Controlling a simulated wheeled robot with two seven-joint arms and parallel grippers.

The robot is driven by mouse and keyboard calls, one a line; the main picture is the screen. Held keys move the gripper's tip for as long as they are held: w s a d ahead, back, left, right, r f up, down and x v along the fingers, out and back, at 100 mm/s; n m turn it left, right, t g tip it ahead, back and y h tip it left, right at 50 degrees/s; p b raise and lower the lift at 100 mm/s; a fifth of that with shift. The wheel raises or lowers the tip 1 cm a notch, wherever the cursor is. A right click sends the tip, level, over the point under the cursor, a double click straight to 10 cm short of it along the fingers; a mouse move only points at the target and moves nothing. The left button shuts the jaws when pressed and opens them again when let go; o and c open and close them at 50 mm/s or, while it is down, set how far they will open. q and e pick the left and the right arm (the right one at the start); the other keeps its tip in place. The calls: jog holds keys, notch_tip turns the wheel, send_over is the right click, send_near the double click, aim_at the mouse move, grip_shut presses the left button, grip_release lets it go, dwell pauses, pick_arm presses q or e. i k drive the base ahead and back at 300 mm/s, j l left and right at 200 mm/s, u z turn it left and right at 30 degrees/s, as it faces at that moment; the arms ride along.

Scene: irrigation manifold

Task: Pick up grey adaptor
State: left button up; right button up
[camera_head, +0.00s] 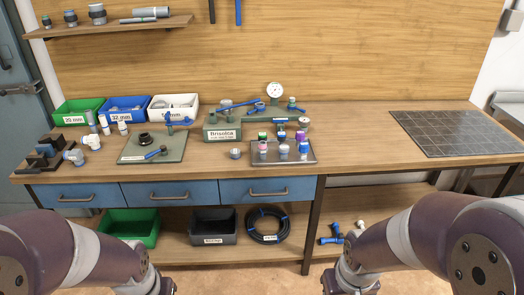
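I cannot tell for sure which piece is the grey adaptor. A small grey fitting (235,153) stands alone on the bench, just left of the metal tray (257,165). My two arms enter from the lower left and lower right corners, below and in front of the bench. Their grippers are not visible, and nothing on the bench is touched by my arms.
Green (78,118), blue (125,117) and white (173,115) bins line the back left. A green mat (130,157) holds a black part. The tray holds several coloured bottles or caps. A gauge assembly (274,91) stands behind. A dark gridded mat (455,138) lies empty at right.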

aim_at(263, 149)
jog(key=i+j+z, duration=0.35)
jog(key=i+j, duration=0.35)
jog(key=i, duration=0.25)
jog(key=i+j+z, duration=0.3)
jog(key=i+j, duration=0.55)
jog(key=j, duration=0.1)
